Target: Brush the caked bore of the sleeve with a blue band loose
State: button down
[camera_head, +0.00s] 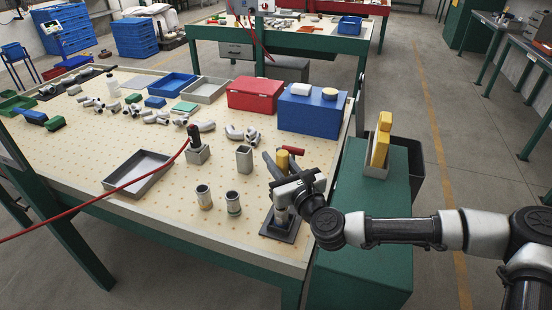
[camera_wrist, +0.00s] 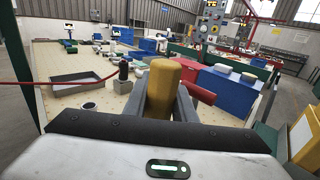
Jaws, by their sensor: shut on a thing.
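My gripper (camera_head: 281,167) is shut on an upright yellow handle (camera_wrist: 163,88), which stands between its two grey fingers in the wrist view. Its lower end is hidden, so I cannot see a brush head. Below the gripper, a grey metal sleeve (camera_head: 281,214) stands on a dark fixture plate (camera_head: 280,232) near the table's front right corner. My wrist covers its top, and I cannot make out its band colour. Two more open-topped sleeves stand to the left, one (camera_head: 204,197) beside the other (camera_head: 233,204). Their low bands are too small to read surely.
A black-handled tool (camera_head: 193,136) with a red hose stands in a grey block. A grey square cup (camera_head: 244,159), a grey tray (camera_head: 140,171), a red box (camera_head: 255,94) and a blue box (camera_head: 312,110) share the table. Yellow blocks (camera_head: 381,140) stand at right.

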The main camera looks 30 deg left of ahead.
jog(key=shift+f, duration=0.25)
dwell(0.3)
jog(key=shift+f+b, duration=1.45)
jog(key=shift+b, duration=0.15)
jog(key=shift+r, duration=0.2)
jog(key=shift+r+p, duration=0.7)
jog(key=shift+r, duration=0.15)
jog(key=shift+f, duration=0.25)
jog(key=shift+f+b, duration=0.8)
jog(key=shift+b, duration=0.1)
jog(key=shift+r, duration=0.1)
jog(key=shift+r+p, duration=0.7)
jog(key=shift+r, duration=0.25)
